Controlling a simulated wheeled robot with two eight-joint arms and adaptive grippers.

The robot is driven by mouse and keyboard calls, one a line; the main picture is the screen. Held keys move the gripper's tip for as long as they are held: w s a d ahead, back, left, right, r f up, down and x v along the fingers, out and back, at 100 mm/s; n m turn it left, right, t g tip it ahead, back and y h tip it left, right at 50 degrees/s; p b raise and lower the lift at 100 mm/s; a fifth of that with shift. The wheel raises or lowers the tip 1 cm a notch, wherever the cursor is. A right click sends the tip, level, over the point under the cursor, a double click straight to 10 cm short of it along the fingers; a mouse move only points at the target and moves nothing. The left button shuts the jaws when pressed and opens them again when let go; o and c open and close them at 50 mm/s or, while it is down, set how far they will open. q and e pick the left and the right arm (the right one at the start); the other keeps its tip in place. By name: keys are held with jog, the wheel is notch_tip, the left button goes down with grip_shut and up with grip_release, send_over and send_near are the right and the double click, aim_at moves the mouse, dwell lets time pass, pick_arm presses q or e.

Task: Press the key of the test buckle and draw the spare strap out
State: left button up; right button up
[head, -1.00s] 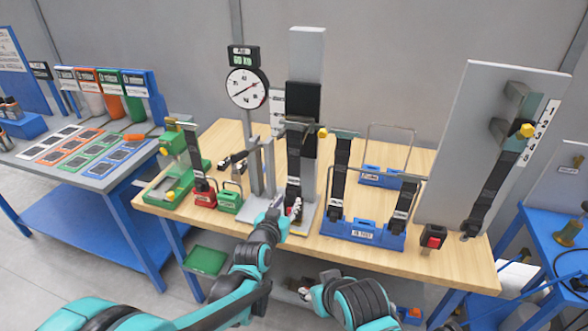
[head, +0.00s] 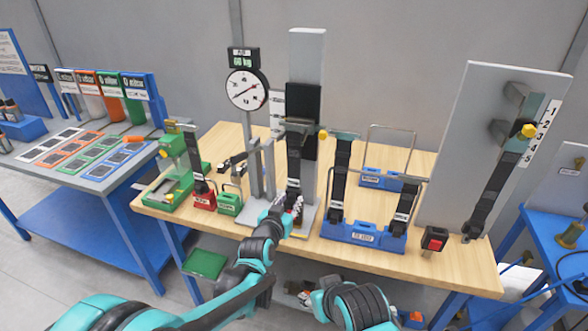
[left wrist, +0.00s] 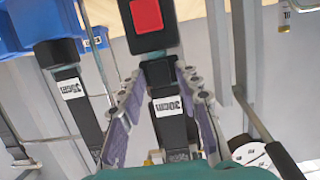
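The strap labelled 30cm (left wrist: 168,106) hangs at the test stand in the middle of the workbench; the black strap also shows in the head view (head: 294,160). A black buckle with a square red key (left wrist: 146,15) is at its end, at the top of the left wrist view. My left gripper (left wrist: 161,78) has its purple-padded fingers on both sides of the strap, close to its edges by the buckle. Whether they touch it is unclear. In the head view my left gripper (head: 297,206) hides the buckle. My right gripper (head: 304,293) is low, before the bench; its fingers are unclear.
A dial gauge (head: 247,88) stands behind the stand. A blue block (head: 362,234) with straps is to the right, red and green blocks to the left. A grey upright board (head: 470,130) with a strap stands at the right. Bench room (head: 455,268) is free at the front right.

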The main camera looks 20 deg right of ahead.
pick_arm(q)
grip_shut()
jog(key=shift+r, duration=0.2)
jog(key=shift+r+p, duration=1.85)
jog(key=shift+r, duration=0.6)
jog(key=shift+s+a, duration=0.1)
jog(key=s+a, duration=0.6)
jog(key=s, duration=0.3)
jog(key=shift+s+a, duration=0.3)
jog(key=shift+s, duration=0.1)
